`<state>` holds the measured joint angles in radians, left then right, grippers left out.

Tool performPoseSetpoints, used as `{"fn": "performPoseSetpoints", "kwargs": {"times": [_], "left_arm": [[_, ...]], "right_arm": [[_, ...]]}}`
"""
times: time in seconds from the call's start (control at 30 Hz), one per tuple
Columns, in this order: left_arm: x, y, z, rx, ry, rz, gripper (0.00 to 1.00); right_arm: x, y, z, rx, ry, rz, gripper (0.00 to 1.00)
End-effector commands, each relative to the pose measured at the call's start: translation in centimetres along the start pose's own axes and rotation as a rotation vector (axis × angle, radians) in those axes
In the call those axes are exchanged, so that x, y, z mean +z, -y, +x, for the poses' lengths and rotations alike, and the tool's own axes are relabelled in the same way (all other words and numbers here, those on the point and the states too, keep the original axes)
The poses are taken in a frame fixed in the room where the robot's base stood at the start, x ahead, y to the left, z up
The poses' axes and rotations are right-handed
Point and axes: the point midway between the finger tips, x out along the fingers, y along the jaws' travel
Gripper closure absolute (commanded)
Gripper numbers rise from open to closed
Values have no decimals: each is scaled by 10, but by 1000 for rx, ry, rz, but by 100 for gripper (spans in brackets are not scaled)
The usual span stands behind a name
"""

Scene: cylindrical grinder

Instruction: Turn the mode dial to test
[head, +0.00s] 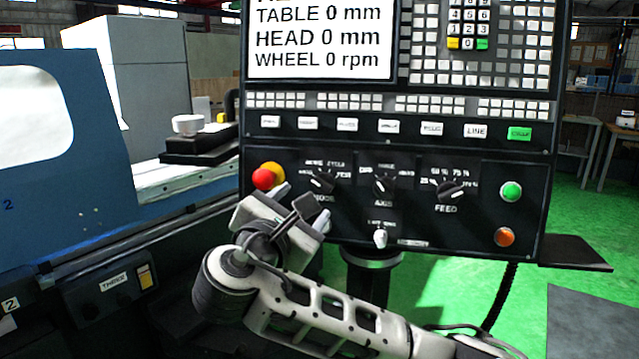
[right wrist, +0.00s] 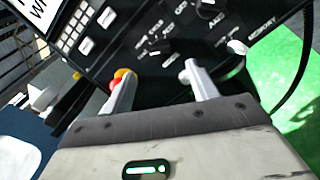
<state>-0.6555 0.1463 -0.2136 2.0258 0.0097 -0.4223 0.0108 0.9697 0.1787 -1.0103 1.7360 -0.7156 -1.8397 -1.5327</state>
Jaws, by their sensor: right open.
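The mode dial (head: 323,181) is a black knob with a pale pointer mark, at the lower left of the black control panel (head: 450,150). Its small surrounding labels are too blurred to tell which one it points at. It also shows between my fingers in the right wrist view (right wrist: 154,63). My right gripper (head: 302,206) is open and empty, just below and left of the dial in the head view. In the right wrist view its two pale fingers (right wrist: 157,80) spread on either side, seemingly short of the knob. My left gripper is not in view.
A red stop button (head: 263,179) on a yellow base sits close left of the gripper. The axis dial (head: 384,184), feed dial (head: 451,190) and a white lever (head: 380,238) lie to the right. Green (head: 511,191) and orange (head: 504,237) buttons are at the right edge.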

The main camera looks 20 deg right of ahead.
Motion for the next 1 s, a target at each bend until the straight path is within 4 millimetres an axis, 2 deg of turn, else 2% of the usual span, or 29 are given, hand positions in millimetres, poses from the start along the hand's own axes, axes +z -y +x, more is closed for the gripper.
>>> {"fn": "performPoseSetpoints", "kwargs": {"times": [0.03,0.2,0.4,0.6,0.87,0.9,1.0], "left_arm": [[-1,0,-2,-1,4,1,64],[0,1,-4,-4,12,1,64],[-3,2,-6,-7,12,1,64],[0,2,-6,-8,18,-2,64],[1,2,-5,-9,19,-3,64],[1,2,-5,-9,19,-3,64],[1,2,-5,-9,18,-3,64]], "right_arm": [[2,0,13,-4,3,-3,41],[2,0,49,-4,1,-1,41],[1,0,81,-1,0,-1,41],[0,0,94,1,-2,1,41],[-1,0,96,1,-2,1,41],[-1,0,96,1,-2,1,44],[-1,0,96,1,-2,1,72]]}}
